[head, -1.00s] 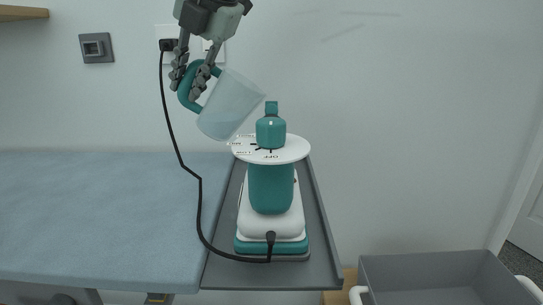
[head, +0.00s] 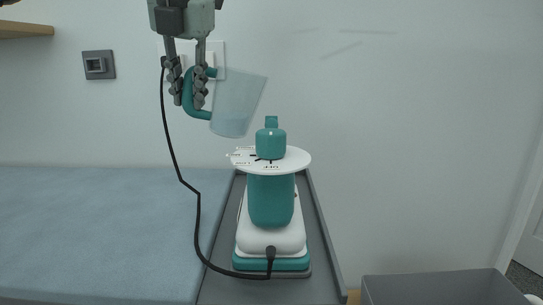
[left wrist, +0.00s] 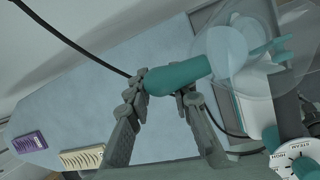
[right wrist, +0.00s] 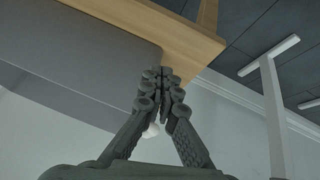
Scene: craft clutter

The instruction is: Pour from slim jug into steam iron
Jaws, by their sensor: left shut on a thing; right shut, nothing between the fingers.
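The slim jug (head: 240,104) is a translucent cup with a teal handle, held in the air up and left of the steam iron, apart from it and leaning slightly right. My left gripper (head: 187,98) is shut on its handle, which also shows between the fingers in the left wrist view (left wrist: 178,76). I cannot tell how much liquid is inside. The steam iron (head: 271,200) has a teal body, a white dial and a white-and-teal base. In the left wrist view its dial (left wrist: 298,158) shows at lower right. My right gripper (right wrist: 163,85) is shut and empty.
The iron stands on a dark grey rest (head: 318,235) beside a blue-grey board surface (head: 100,230). A black cord (head: 198,225) runs from the wall socket to the iron. A grey bin (head: 440,288) stands at lower right. The right wrist view shows a wooden edge (right wrist: 205,45).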

